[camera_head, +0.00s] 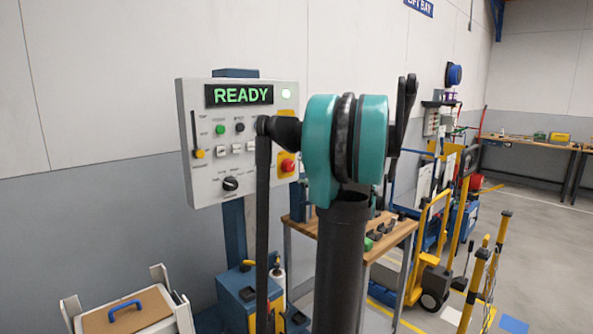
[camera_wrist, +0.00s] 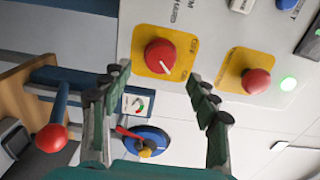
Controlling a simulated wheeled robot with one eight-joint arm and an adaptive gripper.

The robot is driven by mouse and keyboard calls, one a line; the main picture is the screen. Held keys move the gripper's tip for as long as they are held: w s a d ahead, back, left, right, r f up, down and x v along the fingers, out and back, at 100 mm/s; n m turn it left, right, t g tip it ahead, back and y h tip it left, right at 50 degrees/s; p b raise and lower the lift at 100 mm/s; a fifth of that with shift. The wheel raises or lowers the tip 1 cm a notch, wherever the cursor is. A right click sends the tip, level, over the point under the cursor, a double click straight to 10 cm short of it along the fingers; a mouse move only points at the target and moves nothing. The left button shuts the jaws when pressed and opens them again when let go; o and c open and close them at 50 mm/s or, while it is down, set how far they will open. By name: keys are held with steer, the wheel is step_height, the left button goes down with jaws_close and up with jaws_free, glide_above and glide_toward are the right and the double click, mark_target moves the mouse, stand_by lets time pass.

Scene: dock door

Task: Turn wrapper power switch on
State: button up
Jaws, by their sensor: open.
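In the wrist view, a red rotary switch (camera_wrist: 160,55) sits on a yellow plate on the pale control panel (camera_wrist: 208,30). A short white line on its face points to the lower right.
A red mushroom button (camera_wrist: 256,80) on another yellow plate and a lit green lamp (camera_wrist: 288,84) are right of the switch. A red-knobbed lever (camera_wrist: 51,137) is at lower left. In the head view, a wooden workbench (camera_head: 386,241) and yellow trolley (camera_head: 425,242) stand right.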

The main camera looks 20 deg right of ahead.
steer(key=v, duration=0.6)
steer(key=shift+s, duration=0.3)
steer(key=s+a+f+n+g, duration=0.4)
steer(key=a+f, duration=0.6)
steer(key=a, duration=0.2)
steer(key=s+a+f+n+g, duration=0.3)
steer(key=s+a+f+g, duration=0.2)
steer(key=a+f, duration=0.5)
steer(key=s+a+f+n+g+h, duration=0.3)
steer(key=s+f+n+h, duration=0.3)
steer(key=s+f, duration=0.7)
steer(key=s+n, duration=0.1)
steer(key=s, duration=0.3)
steer(key=shift+f+g, duration=0.25)
steer(key=shift+g, duration=0.15)
